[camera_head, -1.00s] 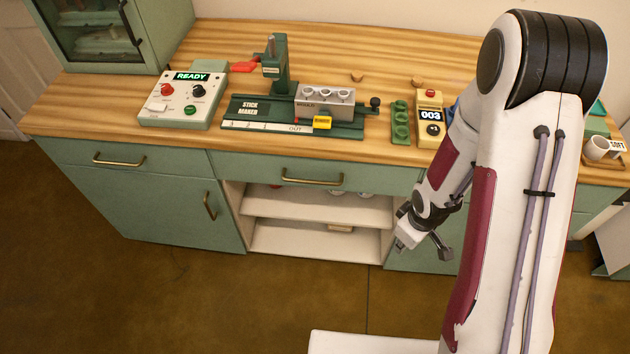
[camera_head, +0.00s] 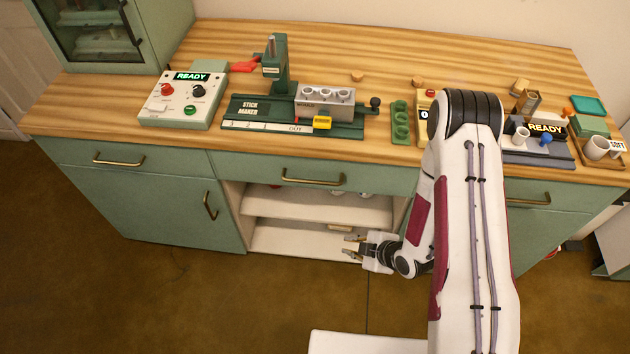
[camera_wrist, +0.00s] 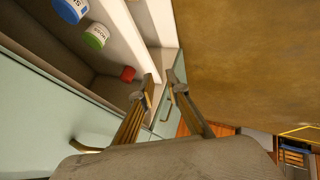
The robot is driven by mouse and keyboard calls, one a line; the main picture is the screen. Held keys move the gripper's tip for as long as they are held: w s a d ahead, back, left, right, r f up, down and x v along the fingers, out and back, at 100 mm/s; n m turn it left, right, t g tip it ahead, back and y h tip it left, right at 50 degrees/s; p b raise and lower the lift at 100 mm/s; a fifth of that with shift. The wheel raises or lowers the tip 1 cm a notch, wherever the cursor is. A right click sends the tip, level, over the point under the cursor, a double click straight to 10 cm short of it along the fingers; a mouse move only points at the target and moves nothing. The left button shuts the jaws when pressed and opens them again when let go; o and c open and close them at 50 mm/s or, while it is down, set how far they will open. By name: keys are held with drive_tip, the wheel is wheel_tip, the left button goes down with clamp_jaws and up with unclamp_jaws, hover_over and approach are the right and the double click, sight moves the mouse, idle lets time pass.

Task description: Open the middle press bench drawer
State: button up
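The middle press bench drawer (camera_head: 262,167) is a green front under the wooden top, flush with the bench and closed. Its brass bar handle (camera_head: 313,180) is clear of my gripper. My gripper (camera_head: 347,246) is open and empty, pointing left in front of the open shelves, below and to the right of that handle. In the wrist view the two fingertips (camera_wrist: 156,83) stand apart with nothing between them. A green panel fills the left of that view, with a brass handle (camera_wrist: 92,146) that looks like the middle drawer's.
Open shelves (camera_head: 300,238) holding small cans lie below the drawer. The left door has a brass handle (camera_head: 210,206). The left drawer handle (camera_head: 118,161) and right drawer handle (camera_head: 528,200) project too. The stick maker (camera_head: 300,112) stands above. The floor ahead is free.

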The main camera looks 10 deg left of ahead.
drive_tip(key=w+a+r+n+t+y, duration=0.2)
drive_tip(key=w+a+r+n+y, duration=0.1)
drive_tip(key=a+r, duration=0.1)
drive_tip(key=n+t+y, duration=0.3)
drive_tip(key=n+t, duration=0.1)
approach(315, 181)
drive_tip(key=x, duration=0.2)
drive_tip(key=shift+a+f, duration=0.15)
drive_tip(key=shift+f, duration=0.05)
drive_tip(key=shift+w, duration=0.1)
drive_tip(key=shift+x, duration=3.85)
drive_tip(key=shift+f, duration=0.1)
drive_tip(key=shift+c, duration=0.5)
clamp_jaws()
